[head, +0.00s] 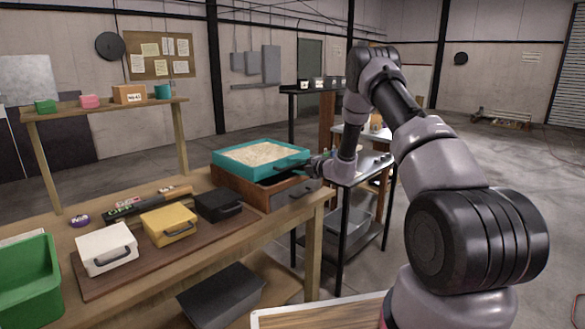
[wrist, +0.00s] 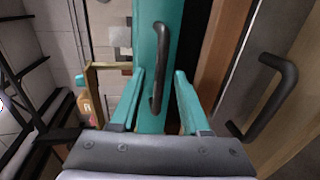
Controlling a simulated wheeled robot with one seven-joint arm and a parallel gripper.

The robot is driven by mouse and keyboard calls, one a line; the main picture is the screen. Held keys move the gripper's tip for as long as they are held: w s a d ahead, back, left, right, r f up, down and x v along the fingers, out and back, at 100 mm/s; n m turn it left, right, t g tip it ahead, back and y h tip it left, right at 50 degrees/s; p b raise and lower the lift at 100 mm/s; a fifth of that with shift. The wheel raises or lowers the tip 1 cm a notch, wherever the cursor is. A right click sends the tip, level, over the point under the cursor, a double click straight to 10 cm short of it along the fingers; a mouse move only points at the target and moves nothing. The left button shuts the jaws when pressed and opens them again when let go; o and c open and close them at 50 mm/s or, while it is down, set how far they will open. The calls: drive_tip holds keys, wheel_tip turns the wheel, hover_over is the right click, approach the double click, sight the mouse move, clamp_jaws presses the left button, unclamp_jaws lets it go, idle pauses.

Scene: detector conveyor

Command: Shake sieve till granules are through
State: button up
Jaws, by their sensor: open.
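The sieve (head: 225,162) is a teal square tray filled with pale granules (head: 262,153). It sits on top of a wooden box (head: 236,190) at the far right end of the bench. In the wrist view the sieve's teal side (wrist: 155,25) carries a dark bar handle (wrist: 161,68). My gripper (head: 314,167) is at the sieve's right side. In the wrist view its teal fingers (wrist: 160,76) stand open, one on each side of the handle's lower part. I cannot tell whether they touch it. What lies under the granules is hidden.
A dark drawer handle (wrist: 268,98) is close on the right in the wrist view. A black-framed table (head: 345,185) stands behind my gripper.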

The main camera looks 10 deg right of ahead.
drive_tip(key=shift+x, duration=1.2)
clamp_jaws()
idle(0.6)
